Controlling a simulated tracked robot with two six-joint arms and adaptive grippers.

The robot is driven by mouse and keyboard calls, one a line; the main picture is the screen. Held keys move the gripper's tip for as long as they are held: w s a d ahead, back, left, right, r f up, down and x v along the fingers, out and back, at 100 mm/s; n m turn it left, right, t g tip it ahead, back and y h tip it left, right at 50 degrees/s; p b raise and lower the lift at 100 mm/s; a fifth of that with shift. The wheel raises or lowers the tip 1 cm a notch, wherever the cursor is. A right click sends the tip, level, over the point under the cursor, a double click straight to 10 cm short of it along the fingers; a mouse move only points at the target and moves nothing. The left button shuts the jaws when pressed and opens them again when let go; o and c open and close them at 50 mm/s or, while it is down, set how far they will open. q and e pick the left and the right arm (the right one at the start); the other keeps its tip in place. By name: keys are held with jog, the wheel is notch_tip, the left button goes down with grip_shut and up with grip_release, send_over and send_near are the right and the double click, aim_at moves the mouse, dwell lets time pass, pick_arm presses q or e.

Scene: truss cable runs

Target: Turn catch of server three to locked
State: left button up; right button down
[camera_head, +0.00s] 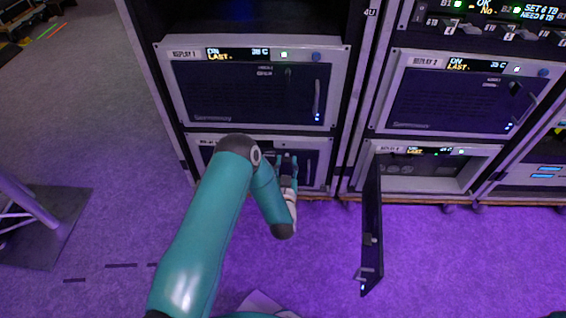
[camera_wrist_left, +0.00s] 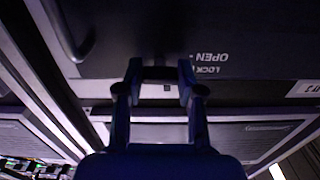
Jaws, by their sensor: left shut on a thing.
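The lower-left server (camera_head: 318,158), which I take for server three, sits under the one labelled REPLAY 1. My left arm covers much of its front and most of its label. My left gripper (camera_head: 287,162) is at its dark door. In the left wrist view the gripper (camera_wrist_left: 160,72) is shut on the small dark catch (camera_wrist_left: 160,73), which is mostly hidden between the fingers. The words LOCK and OPEN (camera_wrist_left: 208,63) are upside down on the panel beside it. I cannot tell which way the catch points. My right gripper is not in view.
REPLAY 1 (camera_head: 250,90) above and REPLAY 2 (camera_head: 445,105) to the upper right have shut doors. At the lower right, a server's door (camera_head: 371,230) hangs open into the aisle. A stand (camera_head: 40,225) is on the floor at left. Purple-lit floor is free in front.

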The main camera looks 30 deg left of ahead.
pick_arm(q)
jog(key=shift+s+a, duration=0.1)
jog(key=shift+a, duration=0.05)
jog(key=m+b, duration=0.2)
jog(key=m, duration=1.5)
jog(key=shift+d, duration=0.2)
jog(key=shift+f+m, duration=0.1)
jog(key=shift+m, duration=0.3)
jog(key=o, duration=1)
jog(key=shift+o, duration=0.7)
